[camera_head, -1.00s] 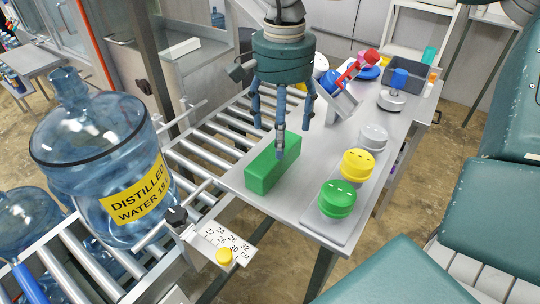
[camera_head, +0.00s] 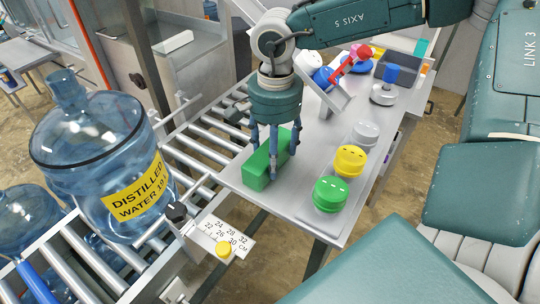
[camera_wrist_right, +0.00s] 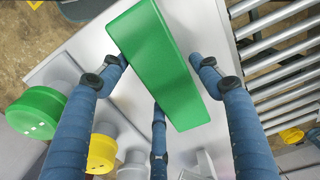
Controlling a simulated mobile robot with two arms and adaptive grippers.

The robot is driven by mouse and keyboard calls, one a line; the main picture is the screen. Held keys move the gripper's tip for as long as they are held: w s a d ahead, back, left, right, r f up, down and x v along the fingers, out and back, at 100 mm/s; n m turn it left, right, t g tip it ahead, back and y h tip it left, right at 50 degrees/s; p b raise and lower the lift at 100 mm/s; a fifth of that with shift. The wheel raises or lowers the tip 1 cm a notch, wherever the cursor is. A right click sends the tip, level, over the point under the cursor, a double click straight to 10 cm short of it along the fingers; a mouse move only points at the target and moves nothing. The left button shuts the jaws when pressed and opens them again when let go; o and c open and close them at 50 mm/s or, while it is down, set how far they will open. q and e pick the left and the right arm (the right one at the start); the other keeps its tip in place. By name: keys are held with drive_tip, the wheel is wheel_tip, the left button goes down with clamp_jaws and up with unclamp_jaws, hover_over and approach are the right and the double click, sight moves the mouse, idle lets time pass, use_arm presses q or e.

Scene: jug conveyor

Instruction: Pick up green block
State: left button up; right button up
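The green block (camera_head: 256,166) lies on the grey table's left edge, beside the roller conveyor. In the right wrist view, the green block (camera_wrist_right: 160,60) fills the upper middle. My right gripper (camera_head: 273,155) points down directly at the block with its blue fingers spread around it. In the wrist view, my right gripper (camera_wrist_right: 160,80) has one finger on the left, one on the right and one below. The fingertips are close to the block's edges; firm contact cannot be made out. My left gripper is not in view.
A green button (camera_head: 331,193), a yellow button (camera_head: 350,160) and a grey button (camera_head: 365,134) stand right of the block. A sloped panel with a red lever (camera_head: 340,72) stands behind. A large water jug (camera_head: 95,150) sits on the conveyor at left.

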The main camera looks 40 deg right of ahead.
drive_tip(key=c, duration=0.9)
